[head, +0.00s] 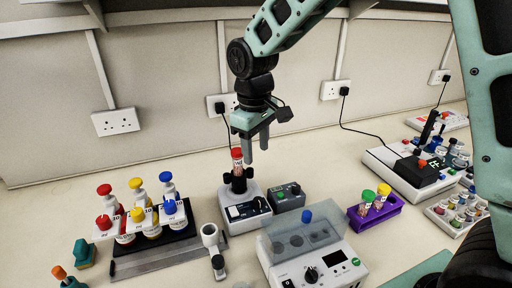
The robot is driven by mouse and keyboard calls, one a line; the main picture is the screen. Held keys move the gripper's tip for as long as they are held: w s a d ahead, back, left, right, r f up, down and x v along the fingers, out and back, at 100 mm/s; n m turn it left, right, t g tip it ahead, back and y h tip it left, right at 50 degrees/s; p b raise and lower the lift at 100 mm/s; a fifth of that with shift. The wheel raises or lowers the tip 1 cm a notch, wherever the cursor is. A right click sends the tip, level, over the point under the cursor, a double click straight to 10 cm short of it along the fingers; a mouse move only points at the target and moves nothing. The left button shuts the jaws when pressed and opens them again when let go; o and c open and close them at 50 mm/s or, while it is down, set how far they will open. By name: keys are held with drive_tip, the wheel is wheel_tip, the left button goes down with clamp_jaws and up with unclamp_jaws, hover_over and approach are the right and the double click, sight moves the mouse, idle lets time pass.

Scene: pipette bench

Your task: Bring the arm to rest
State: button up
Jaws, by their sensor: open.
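My gripper (254,146) hangs from my arm over the middle of the bench, jaws pointing down, open. It is just above and right of a red-capped tube (237,160). The tube stands upright in the black holder of a small white-and-black device (245,210). The fingers look apart from the tube, though one finger is close to its cap in this view. Nothing shows between the fingers.
A clear-lidded device (310,255) is in front. A purple rack (376,209) with capped tubes and a white-and-black instrument (412,172) stand right. The wall with sockets is behind.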

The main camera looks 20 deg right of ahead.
drive_tip(key=shift+r, duration=0.3)
drive_tip(key=s+a+f+b, duration=0.1)
drive_tip(key=s+a, duration=0.1)
drive_tip(key=s, duration=1.1)
drive_tip(key=s+a+f+n+y+b, duration=0.1)
drive_tip(key=s+a+f, duration=0.1)
drive_tip(key=s, duration=1.1)
drive_tip(key=shift+s+a, duration=0.2)
drive_tip(key=shift+a, duration=0.35)
